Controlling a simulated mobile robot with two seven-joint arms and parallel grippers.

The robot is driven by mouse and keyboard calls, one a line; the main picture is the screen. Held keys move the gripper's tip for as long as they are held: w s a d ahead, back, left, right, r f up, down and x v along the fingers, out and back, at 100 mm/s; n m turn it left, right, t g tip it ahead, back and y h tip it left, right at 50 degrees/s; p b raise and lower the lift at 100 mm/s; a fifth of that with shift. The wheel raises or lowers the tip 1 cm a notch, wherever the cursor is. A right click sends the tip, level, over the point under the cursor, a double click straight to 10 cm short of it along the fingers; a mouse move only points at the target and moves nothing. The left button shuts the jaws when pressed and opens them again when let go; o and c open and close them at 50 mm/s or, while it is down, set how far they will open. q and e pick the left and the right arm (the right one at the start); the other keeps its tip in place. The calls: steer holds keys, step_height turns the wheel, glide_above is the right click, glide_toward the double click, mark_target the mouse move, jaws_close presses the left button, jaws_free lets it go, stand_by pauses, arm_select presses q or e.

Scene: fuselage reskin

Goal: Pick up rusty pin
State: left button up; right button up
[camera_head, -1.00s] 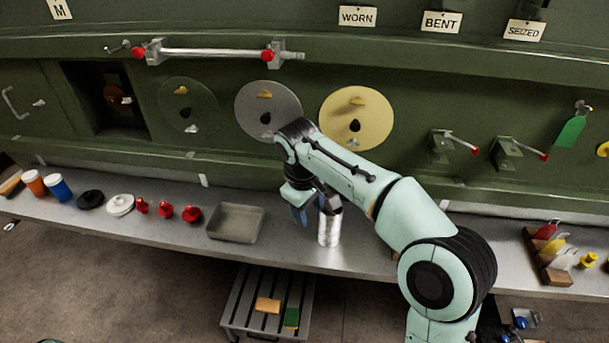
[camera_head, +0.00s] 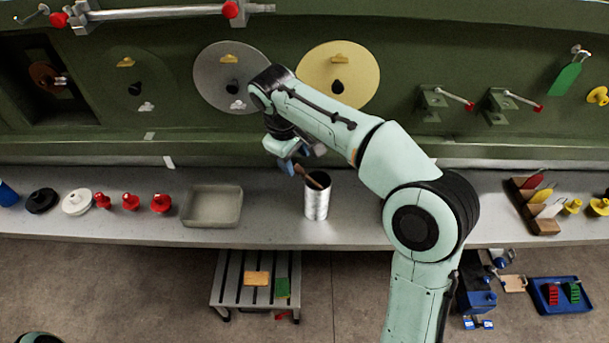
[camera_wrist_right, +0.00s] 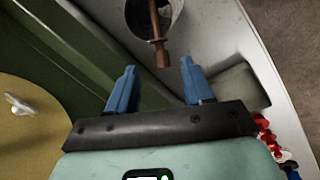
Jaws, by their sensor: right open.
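The rusty pin (camera_head: 313,180) is a brown rod leaning in a silver metal can (camera_head: 317,204) on the grey shelf. Its upper end sticks out over the rim toward my right gripper (camera_head: 293,167). In the right wrist view the pin (camera_wrist_right: 157,36) rises from the can (camera_wrist_right: 169,14), and its blunt end lies just ahead of the gap between the blue fingertips (camera_wrist_right: 158,72). The right gripper is open and empty, just above and left of the can. The pin's lower part is hidden inside the can. My left gripper is not in view.
A grey tray (camera_head: 212,223) stands left of the can, with red knobs (camera_head: 131,202) beyond it. A green panel wall (camera_head: 450,60) with a grey disc (camera_head: 215,70) and a yellow disc (camera_head: 362,62) rises behind. A wooden rack (camera_head: 530,212) stands at the right.

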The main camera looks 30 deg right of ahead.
mark_target(296, 166)
steer(key=x, duration=0.5)
steer(key=shift+a+b, duration=0.2)
steer(key=shift+b, duration=0.15)
steer(key=shift+w, duration=0.1)
jaws_close()
